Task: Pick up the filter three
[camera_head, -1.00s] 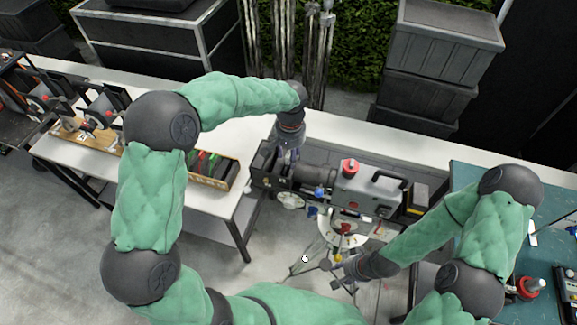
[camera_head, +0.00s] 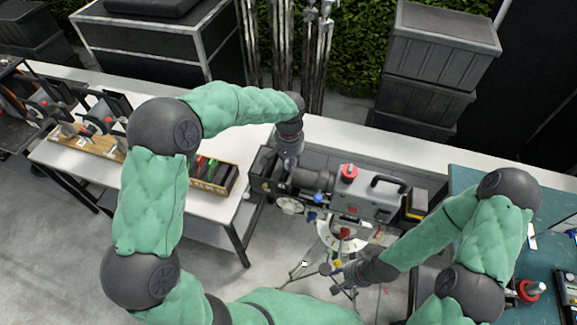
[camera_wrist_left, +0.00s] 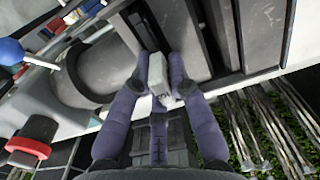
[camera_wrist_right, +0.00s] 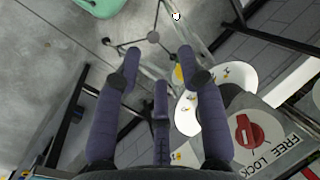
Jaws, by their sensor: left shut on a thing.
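My left gripper (camera_head: 288,160) is at the front end of a film camera (camera_head: 366,196), by its dark matte box (camera_head: 264,172). In the left wrist view, its fingers (camera_wrist_left: 157,88) are shut on a small light-grey block (camera_wrist_left: 157,70) beside the dark slotted frame. I cannot tell whether this block is part of filter three. A wooden rack (camera_head: 213,189) holding several upright dark, red and green pieces stands on the white table left of the camera. My right gripper (camera_head: 338,281) is open and empty, low in front of the camera; its spread fingers show in the right wrist view (camera_wrist_right: 165,78).
The camera stands on a tripod (camera_head: 305,268). A white table (camera_head: 100,165) with a wooden holder (camera_head: 90,142) lies left. A teal table (camera_head: 555,265) is at right. Stacked grey cases (camera_head: 440,60) stand behind. A red knob marked FREE LOCK (camera_wrist_right: 248,132) is near the right gripper.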

